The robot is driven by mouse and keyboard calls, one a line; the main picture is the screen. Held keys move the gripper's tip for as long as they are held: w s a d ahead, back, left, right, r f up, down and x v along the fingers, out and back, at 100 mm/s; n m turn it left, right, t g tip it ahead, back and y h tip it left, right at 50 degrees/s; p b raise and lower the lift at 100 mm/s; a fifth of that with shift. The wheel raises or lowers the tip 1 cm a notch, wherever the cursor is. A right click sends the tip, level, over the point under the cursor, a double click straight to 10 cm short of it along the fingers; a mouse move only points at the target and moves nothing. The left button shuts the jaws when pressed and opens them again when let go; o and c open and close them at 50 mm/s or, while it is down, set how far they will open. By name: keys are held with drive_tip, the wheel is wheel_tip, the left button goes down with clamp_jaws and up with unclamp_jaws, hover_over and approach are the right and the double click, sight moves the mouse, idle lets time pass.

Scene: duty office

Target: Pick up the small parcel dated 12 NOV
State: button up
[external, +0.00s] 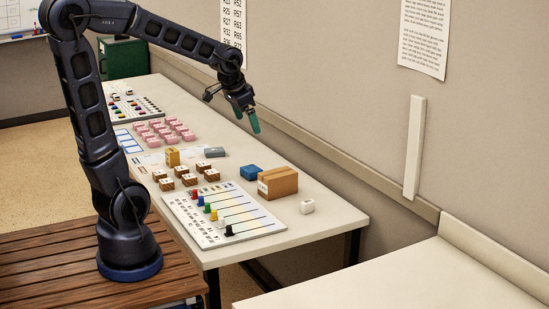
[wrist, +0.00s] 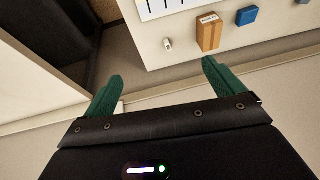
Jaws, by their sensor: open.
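Several small brown parcels (external: 189,180) with white tops sit in a group on the long table, left of its middle in the external view. Their dates are too small to read, so I cannot tell which is dated 12 NOV. My gripper (external: 252,121) has green fingers and hangs in the air near the wall, beyond and right of the group, touching nothing. In the wrist view my gripper (wrist: 162,71) is open and empty, its fingers wide apart. The small parcels do not show in that view.
A larger brown box (external: 280,184) with a label, a blue block (external: 251,172) and a small white block (external: 307,207) stand toward the table's near right end. A board with coloured sliders (external: 224,218) lies in front. Pink blocks (external: 166,131) stand further back. The wall borders the table.

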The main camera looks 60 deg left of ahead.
drive_tip(key=w+a+f, duration=0.9)
drive_tip(key=w+a, duration=0.1)
drive_tip(key=w, duration=0.3)
approach(277, 173)
drive_tip(key=shift+w+a+f+n+h, duration=0.4)
drive_tip(key=shift+w+a+f, duration=0.15)
drive_tip(key=shift+a, duration=0.15)
drive_tip(key=shift+w+a+f, duration=0.1)
drive_tip(key=shift+f, duration=0.3)
drive_tip(key=x, duration=0.5)
drive_tip(key=shift+x, duration=2.6)
drive_tip(key=shift+d+f, duration=0.25)
drive_tip(key=shift+f, duration=0.05)
drive_tip(key=c, duration=1.3)
drive_tip(key=shift+o, duration=0.2)
